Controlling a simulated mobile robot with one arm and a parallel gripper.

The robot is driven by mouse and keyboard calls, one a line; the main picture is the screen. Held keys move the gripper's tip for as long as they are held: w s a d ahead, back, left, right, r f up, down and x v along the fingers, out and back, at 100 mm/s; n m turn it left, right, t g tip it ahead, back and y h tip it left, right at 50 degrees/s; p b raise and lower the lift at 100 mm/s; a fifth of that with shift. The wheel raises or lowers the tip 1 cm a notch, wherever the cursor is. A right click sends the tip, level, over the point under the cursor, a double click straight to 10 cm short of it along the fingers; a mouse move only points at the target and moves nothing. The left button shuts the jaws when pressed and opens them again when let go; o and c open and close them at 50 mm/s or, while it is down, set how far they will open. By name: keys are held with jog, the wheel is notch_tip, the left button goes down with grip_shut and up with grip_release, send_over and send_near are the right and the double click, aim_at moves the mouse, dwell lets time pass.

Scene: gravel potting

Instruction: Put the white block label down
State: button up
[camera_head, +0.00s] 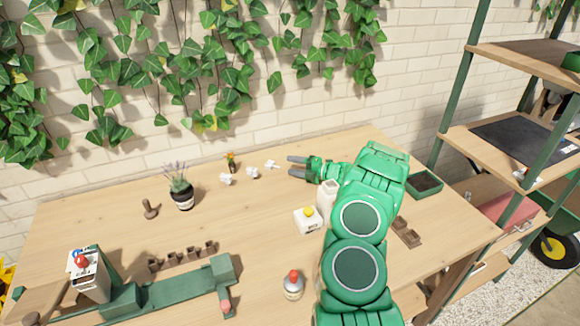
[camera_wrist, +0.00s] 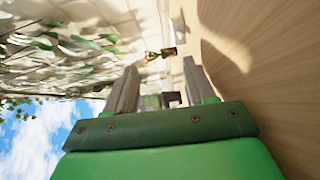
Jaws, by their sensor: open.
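Three small white pieces lie on the table left of my gripper in the head view: a left one (camera_head: 226,179), a middle one (camera_head: 252,173) and a right one (camera_head: 271,164). I cannot tell which is the white block label. My gripper (camera_head: 291,166) is open, its two fingers pointing left, close to the right piece and apart from it. In the wrist view my gripper (camera_wrist: 162,78) has its fingers spread, with a small grey shape (camera_wrist: 170,98) showing between them that I cannot identify. No held label is visible.
A small orange flower (camera_head: 231,160) stands behind the white pieces. A potted lavender (camera_head: 182,192) is left of them. The table between lavender and box is clear.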

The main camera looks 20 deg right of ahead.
jog(key=v, duration=1)
jog(key=shift+r, duration=0.1)
jog(key=shift+a, duration=0.1)
jog(key=s+a+r+n+g+y, duration=0.1)
jog(key=s+a+r+n+g, duration=0.15)
jog(key=a+r+n, duration=0.5)
jog(key=s+a+r+n+g+y, duration=0.1)
jog(key=s+a+r+n+g, duration=0.2)
jog(key=a, duration=0.8)
jog(key=s+a+r+n+g, duration=0.2)
jog(key=a+r+n+g, duration=0.2)
jog(key=a+r+n, duration=0.4)
jog(key=s+a+r+n+g+h, duration=0.1)
jog(key=s+a+r+n+g, duration=0.25)
jog(key=s+a, duration=0.45)
jog(key=s+a+r+n+g+h, duration=0.1)
jog(key=s+a+n+h, duration=0.15)
jog(key=s+n, duration=0.55)
jog(key=s+a+r+n+g+h, duration=0.15)
jog(key=s+n+h, duration=0.3)
jog(key=s, duration=0.75)
jog(key=s+d+n+h, duration=0.3)
jog(key=s+d+n, duration=0.1)
jog(key=s, duration=0.4)
jog(key=s+d+n+t+h, duration=0.1)
jog(key=s+d+n+h, duration=0.2)
jog(key=s+n, duration=0.4)
jog(key=shift+s+d+f, duration=0.4)
jog(key=shift+s+d, duration=0.1)
jog(key=shift+s, duration=0.55)
